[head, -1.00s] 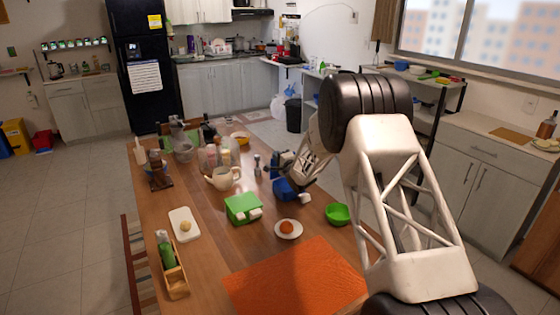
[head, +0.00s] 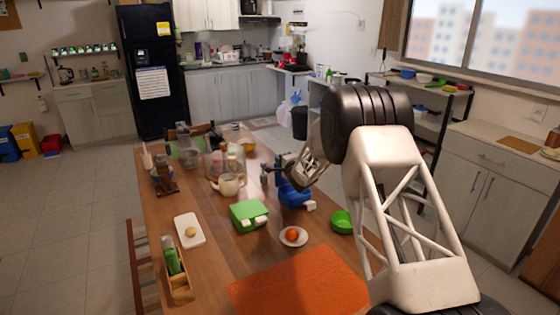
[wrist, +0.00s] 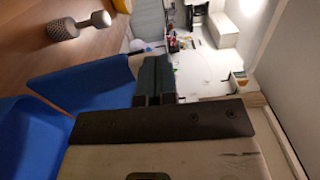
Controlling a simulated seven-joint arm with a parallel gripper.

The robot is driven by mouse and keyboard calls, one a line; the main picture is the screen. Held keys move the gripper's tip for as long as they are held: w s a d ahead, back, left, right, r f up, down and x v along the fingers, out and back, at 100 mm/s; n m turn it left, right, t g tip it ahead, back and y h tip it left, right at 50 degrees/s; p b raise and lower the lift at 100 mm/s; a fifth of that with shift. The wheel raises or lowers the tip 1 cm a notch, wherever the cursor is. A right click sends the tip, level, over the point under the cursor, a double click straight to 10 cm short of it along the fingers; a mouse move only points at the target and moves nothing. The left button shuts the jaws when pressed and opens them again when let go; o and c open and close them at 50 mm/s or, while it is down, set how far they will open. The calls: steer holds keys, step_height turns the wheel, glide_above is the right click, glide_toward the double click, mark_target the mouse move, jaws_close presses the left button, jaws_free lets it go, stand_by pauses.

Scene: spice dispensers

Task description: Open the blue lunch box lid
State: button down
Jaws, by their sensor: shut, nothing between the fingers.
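The lid looks raised, but I cannot tell how far. My gripper (wrist: 153,72) is shut and empty, close beside the lid's right end; I cannot tell whether they touch.
A green box (head: 247,212) with white clasps, a plate with an orange fruit (head: 292,235) and a green bowl (head: 342,221) stand nearby. A grey knobbed shaker (wrist: 80,26) is beyond the lid. An orange mat (head: 300,282) covers the front table.

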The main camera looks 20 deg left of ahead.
steer(key=shift+s+d, duration=0.1)
steer(key=r+v, duration=0.1)
steer(key=v, duration=1.2)
steer(key=shift+s+d+r, duration=0.25)
steer(key=shift+d+r, duration=0.05)
steer(key=shift+r, duration=0.1)
stand_by(0.4)
